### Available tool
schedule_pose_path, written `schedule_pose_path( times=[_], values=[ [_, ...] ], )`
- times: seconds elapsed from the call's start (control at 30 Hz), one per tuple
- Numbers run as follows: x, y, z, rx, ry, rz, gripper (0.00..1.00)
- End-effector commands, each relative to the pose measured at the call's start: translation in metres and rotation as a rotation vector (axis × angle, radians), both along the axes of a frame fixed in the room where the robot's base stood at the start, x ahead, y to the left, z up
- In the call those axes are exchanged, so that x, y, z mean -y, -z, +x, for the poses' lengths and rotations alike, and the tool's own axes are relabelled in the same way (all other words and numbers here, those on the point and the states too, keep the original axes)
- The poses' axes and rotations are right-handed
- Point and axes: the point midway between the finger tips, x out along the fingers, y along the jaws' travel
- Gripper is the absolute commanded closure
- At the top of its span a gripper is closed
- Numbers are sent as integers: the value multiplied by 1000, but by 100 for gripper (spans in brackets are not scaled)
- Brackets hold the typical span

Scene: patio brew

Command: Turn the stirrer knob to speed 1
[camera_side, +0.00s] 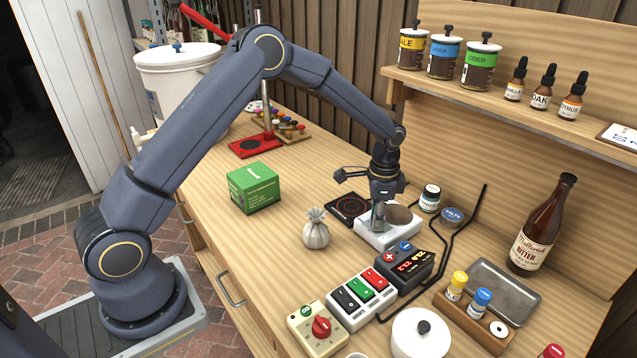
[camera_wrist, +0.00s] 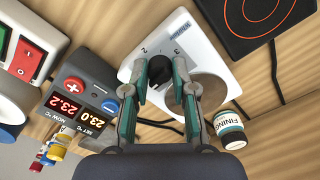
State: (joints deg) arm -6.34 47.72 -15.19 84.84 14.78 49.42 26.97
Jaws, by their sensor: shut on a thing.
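The stirrer is a white box (camera_wrist: 140,64) with a round grey-brown plate (camera_wrist: 208,92) on top; in the side view it (camera_side: 372,240) stands on the bench below my gripper (camera_side: 379,208). Its black knob (camera_wrist: 159,71) sits between my two fingertips in the wrist view, and my gripper (camera_wrist: 160,66) is shut on it from both sides. The printed 2 and 3 show just beyond the knob. The mark for 1 is not visible, and I cannot tell which number the knob points to. In the side view the knob is hidden by my gripper.
A black hot plate (camera_side: 347,208) lies behind the stirrer. A temperature controller (camera_side: 405,267) reading 23.2 and 23.0 stands close in front. A Fining jar (camera_wrist: 230,130) is close beside the stirrer, with dark cables near it. A tied sack (camera_side: 316,232) stands left.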

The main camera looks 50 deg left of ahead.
Motion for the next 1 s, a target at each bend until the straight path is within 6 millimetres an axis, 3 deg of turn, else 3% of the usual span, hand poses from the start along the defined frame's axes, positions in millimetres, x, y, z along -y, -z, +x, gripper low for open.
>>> schedule_pose_path(
  times=[0.47, 0.5, 0.7, 1.0],
  values=[
    [0, -1, 1, 3, 14, 0, 100],
    [0, -1, 1, 3, 14, 0, 71],
    [0, -1, 0, 1, 13, 0, 50],
    [0, -1, 0, 1, 13, 1, 48]
  ],
)
